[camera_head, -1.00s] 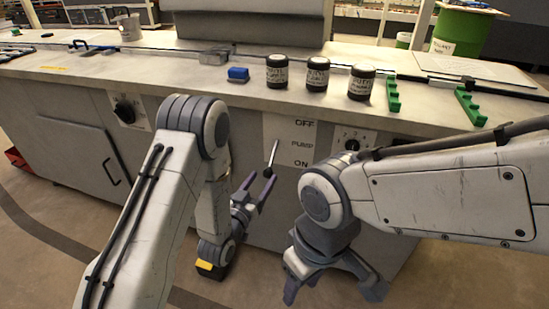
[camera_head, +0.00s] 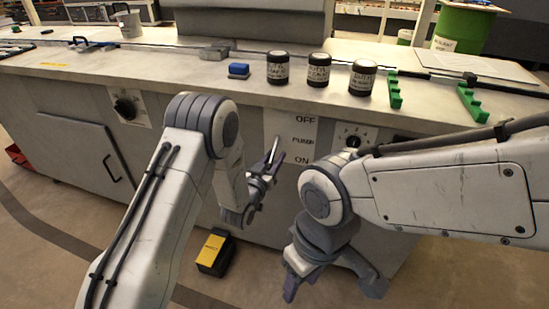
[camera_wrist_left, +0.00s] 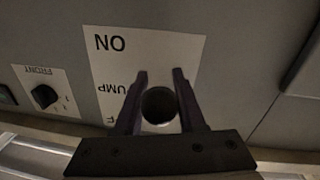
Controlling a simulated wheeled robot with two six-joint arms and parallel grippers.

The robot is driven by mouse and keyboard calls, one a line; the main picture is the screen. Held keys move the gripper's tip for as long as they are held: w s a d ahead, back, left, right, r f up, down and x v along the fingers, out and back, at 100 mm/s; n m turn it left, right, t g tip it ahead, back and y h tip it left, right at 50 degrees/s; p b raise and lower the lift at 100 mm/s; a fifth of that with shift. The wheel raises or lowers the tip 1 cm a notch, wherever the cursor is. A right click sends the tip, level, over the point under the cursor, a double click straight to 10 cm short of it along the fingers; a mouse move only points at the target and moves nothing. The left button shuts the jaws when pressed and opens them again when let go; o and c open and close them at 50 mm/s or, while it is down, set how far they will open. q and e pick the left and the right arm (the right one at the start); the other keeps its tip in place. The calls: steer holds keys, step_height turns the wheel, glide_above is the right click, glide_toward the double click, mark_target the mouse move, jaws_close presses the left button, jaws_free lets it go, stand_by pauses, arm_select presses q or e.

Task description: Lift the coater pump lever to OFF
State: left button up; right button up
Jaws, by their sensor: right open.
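The pump lever (camera_head: 274,149) is a thin light rod on the front panel, beside the white OFF/PUMP/ON label (camera_head: 304,140). My left gripper (camera_head: 265,167) is at the lever's lower end and hides its knob in the head view. In the left wrist view, the dark round knob (camera_wrist_left: 159,104) lies between the two fingers of my left gripper (camera_wrist_left: 160,75), very close to both. I cannot tell whether they press on it. In that view the label (camera_wrist_left: 150,55) is upside down, with ON at the top. My right gripper (camera_head: 335,285) hangs open and empty, low at the right.
Three dark jars (camera_head: 319,70), a blue block (camera_head: 238,71) and green racks (camera_head: 394,90) stand on the counter above. Rotary knobs (camera_head: 127,107) (camera_head: 352,141) sit on the panel to either side. A yellow-topped black box (camera_head: 213,250) is on the floor below.

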arm_select(q)
jaws_close()
stand_by(1.2)
